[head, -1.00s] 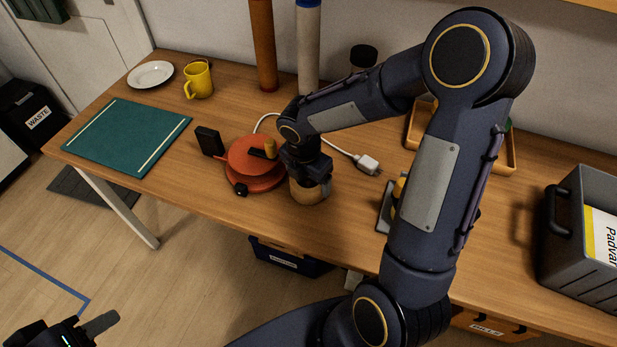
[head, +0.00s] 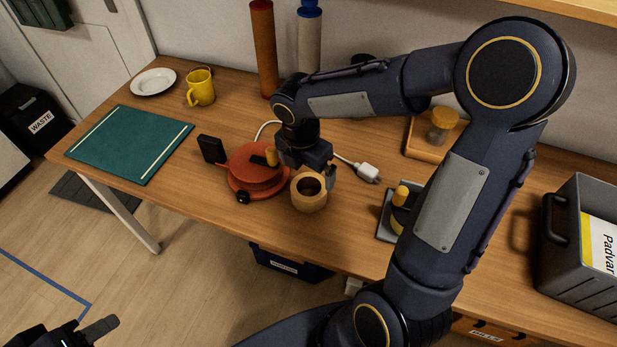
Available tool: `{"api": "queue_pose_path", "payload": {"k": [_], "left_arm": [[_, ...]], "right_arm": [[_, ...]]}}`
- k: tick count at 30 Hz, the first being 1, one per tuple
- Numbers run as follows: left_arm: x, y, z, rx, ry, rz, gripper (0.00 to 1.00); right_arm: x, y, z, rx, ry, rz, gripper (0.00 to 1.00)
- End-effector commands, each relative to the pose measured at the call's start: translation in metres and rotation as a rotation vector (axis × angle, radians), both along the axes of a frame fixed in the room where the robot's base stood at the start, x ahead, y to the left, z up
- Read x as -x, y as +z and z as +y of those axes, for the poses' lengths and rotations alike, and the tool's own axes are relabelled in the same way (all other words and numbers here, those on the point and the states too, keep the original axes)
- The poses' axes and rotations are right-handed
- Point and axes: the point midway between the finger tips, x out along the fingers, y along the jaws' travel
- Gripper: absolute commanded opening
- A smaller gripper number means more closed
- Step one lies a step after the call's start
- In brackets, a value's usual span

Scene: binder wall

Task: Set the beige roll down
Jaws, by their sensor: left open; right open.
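The beige roll (head: 309,193) stands on the wooden table near its front edge, its dark round hole facing up. It sits just right of a red round device (head: 257,170). My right gripper (head: 318,172) is open, just behind and above the roll; its fingertips are partly hidden, and I cannot tell whether they touch the roll. My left gripper (head: 98,330) is open and empty at the bottom left, away from the table; only part of it shows.
A white plug (head: 368,172) with its cable lies behind the roll. A grey-based item with a yellow knob (head: 399,196) stands to the right. A teal mat (head: 130,143), yellow mug (head: 200,87) and grey bin (head: 580,240) are farther off. Bare table lies in front of the roll.

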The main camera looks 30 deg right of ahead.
Motion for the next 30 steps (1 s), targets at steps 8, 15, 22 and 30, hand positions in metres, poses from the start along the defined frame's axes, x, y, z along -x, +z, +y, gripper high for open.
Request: {"api": "queue_pose_path", "payload": {"k": [8, 15, 22, 30], "left_arm": [[0.0, 0.006, 0.0, 0.0, 0.0, 0.0, 0.42], [0.0, 0.006, 0.0, 0.0, 0.0, 0.0, 0.42], [0.0, 0.006, 0.0, 0.0, 0.0, 0.0, 0.42], [0.0, 0.006, 0.0, 0.0, 0.0, 0.0, 0.42]], "right_arm": [[0.002, 0.04, 0.005, -0.001, 0.0, -0.002, 1.0], [0.03, 0.059, 0.0, -0.068, -0.273, -0.062, 1.0], [0.097, 0.078, 0.0, -0.313, -0.993, -0.16, 1.0], [0.155, 0.08, 0.019, -0.679, -1.767, -0.115, 1.0]]}}
